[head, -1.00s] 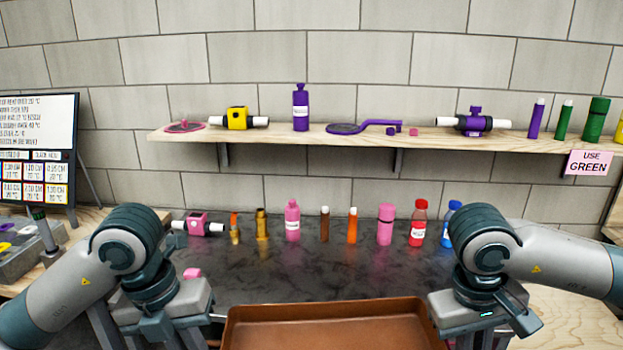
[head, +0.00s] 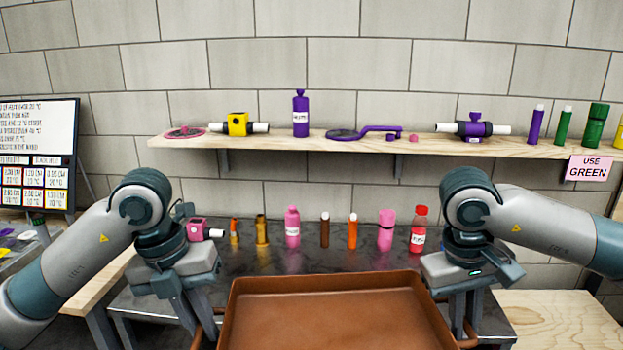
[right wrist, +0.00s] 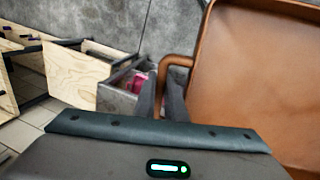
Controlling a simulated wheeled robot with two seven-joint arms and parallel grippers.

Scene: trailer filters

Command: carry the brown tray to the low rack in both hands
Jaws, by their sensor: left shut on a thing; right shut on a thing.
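The brown tray (head: 335,318) is level at the bottom centre of the head view, its near side cut off. It looks empty in the part that shows. My left gripper (head: 203,328) is shut on the tray's left handle. My right gripper (head: 466,318) is shut on its right handle. In the right wrist view, the right gripper's fingers (right wrist: 166,103) are closed on the handle, beside the tray wall (right wrist: 206,55). I cannot pick out the low rack with certainty in either view.
Beyond the tray is a dark counter (head: 340,262) with several bottles and tubes, including a red bottle (head: 418,232). A wooden wall shelf (head: 290,143) holds more items. A light wooden surface (head: 560,320) is at right. A board (head: 38,150) stands at left.

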